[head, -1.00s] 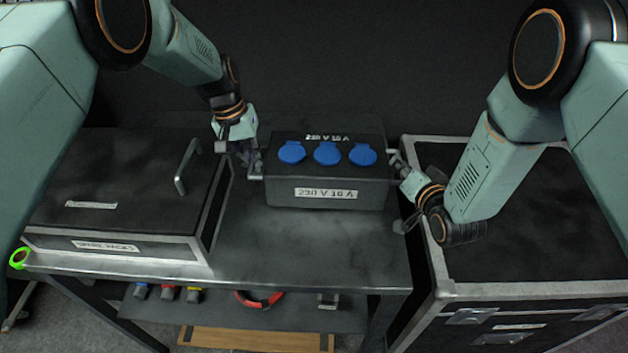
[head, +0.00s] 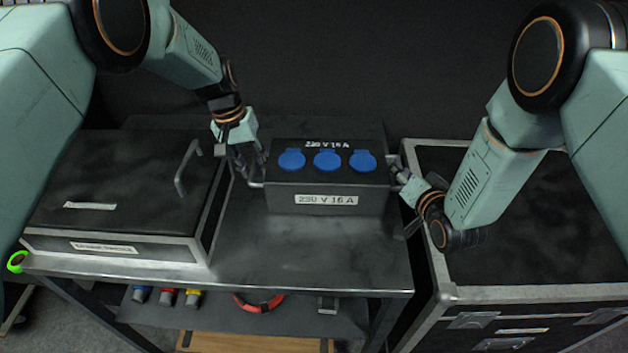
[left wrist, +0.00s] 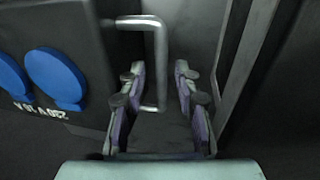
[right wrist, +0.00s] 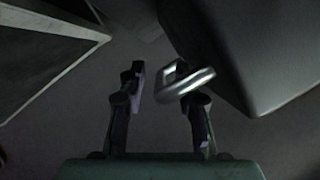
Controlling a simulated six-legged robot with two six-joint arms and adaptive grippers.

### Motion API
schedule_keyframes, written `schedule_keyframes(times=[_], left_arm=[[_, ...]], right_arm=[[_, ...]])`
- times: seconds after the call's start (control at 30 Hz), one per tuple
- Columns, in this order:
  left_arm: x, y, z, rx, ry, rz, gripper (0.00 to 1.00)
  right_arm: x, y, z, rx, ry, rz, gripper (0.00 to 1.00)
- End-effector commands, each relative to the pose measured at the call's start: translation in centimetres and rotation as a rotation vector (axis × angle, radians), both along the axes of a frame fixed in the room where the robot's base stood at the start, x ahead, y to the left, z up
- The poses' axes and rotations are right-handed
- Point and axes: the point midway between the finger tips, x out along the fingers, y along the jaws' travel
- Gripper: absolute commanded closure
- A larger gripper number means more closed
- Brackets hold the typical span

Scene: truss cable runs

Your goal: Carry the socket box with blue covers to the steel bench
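The dark socket box (head: 280,200) with three blue covers (head: 327,160) stands upright on the steel bench (head: 270,250), apparently resting on its top. My left gripper (head: 250,160) is at the box's left end. In the left wrist view its fingers (left wrist: 160,75) are spread apart, with the metal handle (left wrist: 160,60) between them and gaps showing. My right gripper (head: 402,178) is at the box's right end. In the right wrist view its fingers (right wrist: 165,80) are apart, with the handle (right wrist: 190,85) near the right finger; whether they touch is unclear.
A black case (head: 140,190) with a handle on its lid stands on the bench's left. A large black flight case (head: 530,245) stands right of the bench. The bench top in front of the box is clear. Coloured plugs and a red ring (head: 262,305) are on the lower shelf.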

Motion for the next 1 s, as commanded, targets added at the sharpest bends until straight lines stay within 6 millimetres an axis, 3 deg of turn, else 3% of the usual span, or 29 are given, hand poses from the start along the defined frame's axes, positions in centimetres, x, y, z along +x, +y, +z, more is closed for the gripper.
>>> schedule_keyframes(times=[0.3,0.5,0.77,1.0], left_arm=[[0.0,0.0,5.9,0.0,-0.004,0.0,0.67],[0.0,0.1,8.6,0.001,-0.002,-0.001,0.67],[-0.1,0.1,9.4,0.001,-0.001,0.0,0.67],[-0.1,0.1,9.4,0.0,-0.001,0.0,0.67]], right_arm=[[0.0,0.0,0.0,-0.001,0.0,0.002,0.67],[0.0,0.0,0.0,-0.001,0.0,0.002,0.67],[-0.7,-0.2,0.2,0.0,0.001,0.001,0.67],[-4.0,-1.0,1.4,0.001,0.002,-0.001,0.67]])
